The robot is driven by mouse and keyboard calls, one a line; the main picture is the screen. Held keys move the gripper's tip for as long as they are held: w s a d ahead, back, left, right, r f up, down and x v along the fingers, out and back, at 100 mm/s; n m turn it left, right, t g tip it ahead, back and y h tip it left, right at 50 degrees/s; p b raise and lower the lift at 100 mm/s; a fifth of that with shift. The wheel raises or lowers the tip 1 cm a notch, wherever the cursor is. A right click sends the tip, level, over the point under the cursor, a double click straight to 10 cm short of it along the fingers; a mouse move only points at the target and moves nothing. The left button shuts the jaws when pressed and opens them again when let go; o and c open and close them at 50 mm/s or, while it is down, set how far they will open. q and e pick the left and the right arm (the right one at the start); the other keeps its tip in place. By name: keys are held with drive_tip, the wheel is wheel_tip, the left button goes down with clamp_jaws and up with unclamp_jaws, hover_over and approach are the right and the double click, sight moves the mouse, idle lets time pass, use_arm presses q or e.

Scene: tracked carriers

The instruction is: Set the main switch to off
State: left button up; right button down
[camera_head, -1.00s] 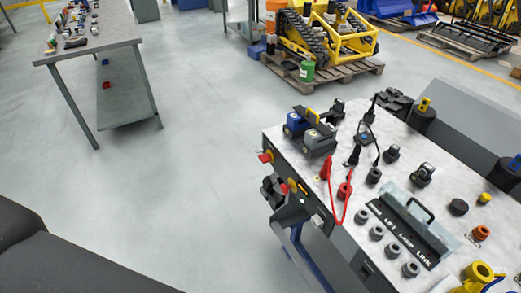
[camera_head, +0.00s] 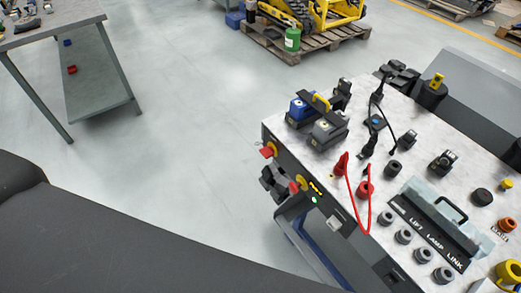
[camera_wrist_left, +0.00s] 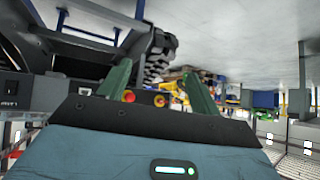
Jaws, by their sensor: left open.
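The carrier's dark front panel (camera_head: 350,235) faces left in the head view. Two red switches on yellow plates sit on it: an upper red switch (camera_head: 266,152) and a lower red switch (camera_head: 295,187). I cannot tell which is the main switch or how either is set. Two red-and-yellow round parts also show small between my fingers in the left wrist view: one (camera_wrist_left: 129,96) and another (camera_wrist_left: 160,100). My left gripper (camera_wrist_left: 156,72) has its green fingers apart, with nothing gripped, and points toward the panel from some distance. My right gripper is not in view.
A small green light (camera_head: 314,200) glows on the panel. A black ridged part (camera_head: 274,182) sticks out beside the switches. Batteries (camera_head: 318,122), a red cable (camera_head: 358,200) and grey knobs crowd the carrier's top. The floor (camera_head: 190,150) to the left is clear.

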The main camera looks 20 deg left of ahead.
use_arm(q)
drive_tip(key=w+a+f+m+t+b, duration=0.2)
drive_tip(key=w+f+m+b, duration=0.2)
drive_tip(key=w+m, duration=0.15)
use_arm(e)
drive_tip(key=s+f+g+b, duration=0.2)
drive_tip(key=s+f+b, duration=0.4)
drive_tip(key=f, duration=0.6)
use_arm(q)
drive_tip(key=m+t+h+b, duration=0.3)
drive_tip(key=m+h+b, duration=0.8)
drive_tip(key=m, duration=2.4)
approach(262, 154)
drive_tip(key=w+d+r+y+b, duration=0.1)
drive_tip(key=d+y+b, duration=0.1)
drive_tip(key=shift+x, duration=3.55)
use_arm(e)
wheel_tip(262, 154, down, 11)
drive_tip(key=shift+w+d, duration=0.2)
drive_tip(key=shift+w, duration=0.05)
use_arm(q)
drive_tip(key=shift+r, duration=0.15)
drive_tip(key=shift+c, duration=0.4)
drive_tip(key=c, duration=0.9)
drive_tip(key=shift+n, duration=0.25)
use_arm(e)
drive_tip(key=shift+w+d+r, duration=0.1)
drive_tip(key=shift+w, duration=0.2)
